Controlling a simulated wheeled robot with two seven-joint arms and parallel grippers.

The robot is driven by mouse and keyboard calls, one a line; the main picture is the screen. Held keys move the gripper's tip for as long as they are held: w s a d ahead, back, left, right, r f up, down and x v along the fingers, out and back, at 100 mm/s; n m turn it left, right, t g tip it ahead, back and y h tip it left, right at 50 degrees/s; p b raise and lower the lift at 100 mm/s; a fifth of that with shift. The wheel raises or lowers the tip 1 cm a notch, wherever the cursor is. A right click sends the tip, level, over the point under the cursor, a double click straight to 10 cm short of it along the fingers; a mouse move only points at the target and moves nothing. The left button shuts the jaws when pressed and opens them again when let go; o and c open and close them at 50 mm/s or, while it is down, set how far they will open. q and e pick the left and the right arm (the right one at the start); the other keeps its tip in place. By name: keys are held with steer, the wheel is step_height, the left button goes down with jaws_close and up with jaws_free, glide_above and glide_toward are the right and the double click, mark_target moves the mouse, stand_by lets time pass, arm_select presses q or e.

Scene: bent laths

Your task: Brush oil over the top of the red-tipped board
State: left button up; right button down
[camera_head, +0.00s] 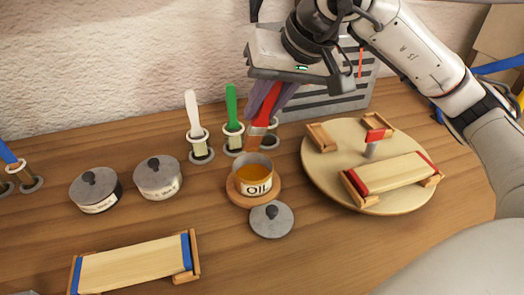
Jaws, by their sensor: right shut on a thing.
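The red-tipped board (397,172) is pale wood with red ends. It lies on wooden supports on a round pale turntable (325,170) at the right. My right gripper (268,98) is shut on a red-handled brush (264,110), bristles down. The bristle end is close above the back rim of the open oil pot (256,188), which holds amber oil and is labelled OIL. I cannot tell whether the bristles touch the pot. The brush is left of the board and apart from it. My left gripper is out of view.
A blue-tipped board (130,266) lies at front left. Two lidded grey pots (157,178) stand left of the oil, and a loose lid (271,219) lies in front. White (193,115) and green (231,105) brushes stand in holders. A red-topped post (374,142) stands behind the red-tipped board.

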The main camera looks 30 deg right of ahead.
step_height(320, 180, up, 4)
steer(key=p, duration=0.3)
stand_by(0.7)
